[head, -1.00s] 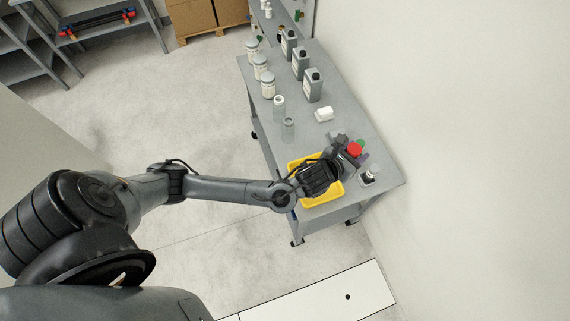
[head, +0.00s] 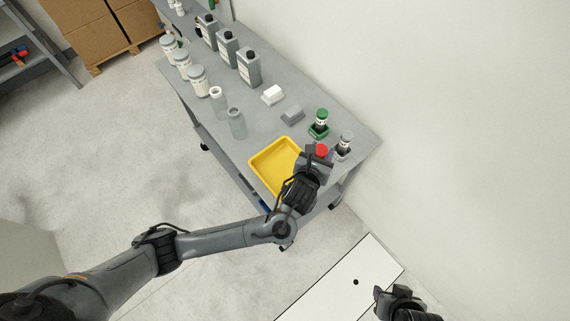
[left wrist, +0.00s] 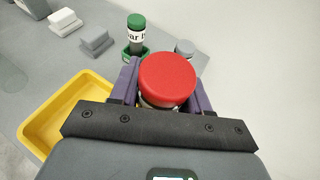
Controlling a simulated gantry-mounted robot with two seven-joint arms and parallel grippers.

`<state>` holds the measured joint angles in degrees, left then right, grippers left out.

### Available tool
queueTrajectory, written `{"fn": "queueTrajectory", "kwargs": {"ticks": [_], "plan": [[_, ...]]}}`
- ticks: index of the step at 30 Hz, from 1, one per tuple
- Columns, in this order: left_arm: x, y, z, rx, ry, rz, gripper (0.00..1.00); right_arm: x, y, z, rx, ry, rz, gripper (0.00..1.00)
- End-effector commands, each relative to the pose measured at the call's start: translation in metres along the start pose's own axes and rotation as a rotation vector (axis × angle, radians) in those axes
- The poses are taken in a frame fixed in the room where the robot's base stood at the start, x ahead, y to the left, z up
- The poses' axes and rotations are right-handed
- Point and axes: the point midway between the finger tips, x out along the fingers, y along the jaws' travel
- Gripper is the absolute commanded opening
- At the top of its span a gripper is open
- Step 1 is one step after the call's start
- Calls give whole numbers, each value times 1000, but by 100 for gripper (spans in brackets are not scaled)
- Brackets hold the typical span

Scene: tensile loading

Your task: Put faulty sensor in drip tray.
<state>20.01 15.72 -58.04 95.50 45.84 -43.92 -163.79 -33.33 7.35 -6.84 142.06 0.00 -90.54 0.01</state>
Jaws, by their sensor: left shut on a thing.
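The red-capped sensor (left wrist: 167,80) is between the purple finger pads of my left gripper (left wrist: 165,92), which is shut on it. Its red top also shows in the head view (head: 321,150); its lower part is hidden, so I cannot tell if it is clear of the table. My left gripper (head: 317,157) is at the right side of the yellow drip tray (head: 262,155). The tray is partly covered by my wrist; its visible part is empty. It also shows in the left wrist view (left wrist: 50,110). My right gripper (head: 392,296) is at the lower right, away from the table, its fingers unclear.
A green-capped sensor (head: 321,117) stands in a green holder, and a grey-capped one (head: 344,142) stands right of my gripper. A grey block (head: 292,115), a white block (head: 273,95), glass cylinders (head: 236,123), jars and bottles (head: 249,68) stand farther back on the grey table (head: 190,95).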

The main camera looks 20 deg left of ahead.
Motion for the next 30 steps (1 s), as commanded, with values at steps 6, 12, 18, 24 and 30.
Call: {"fn": "queueTrajectory", "kwargs": {"ticks": [6,12,18,24,30], "plan": [[8,46,-26,3,2,5,10,1,-1,0,3,2,-3,43],[14,82,-46,2,2,3,10,0,-2,-1,8,3,-7,43],[18,99,-57,0,1,1,10,0,-3,-1,10,4,-9,43],[22,102,-66,0,3,1,10,1,-3,-1,10,4,-9,43],[31,102,-90,-1,3,0,10,3,-3,-1,9,5,-8,43]]}}
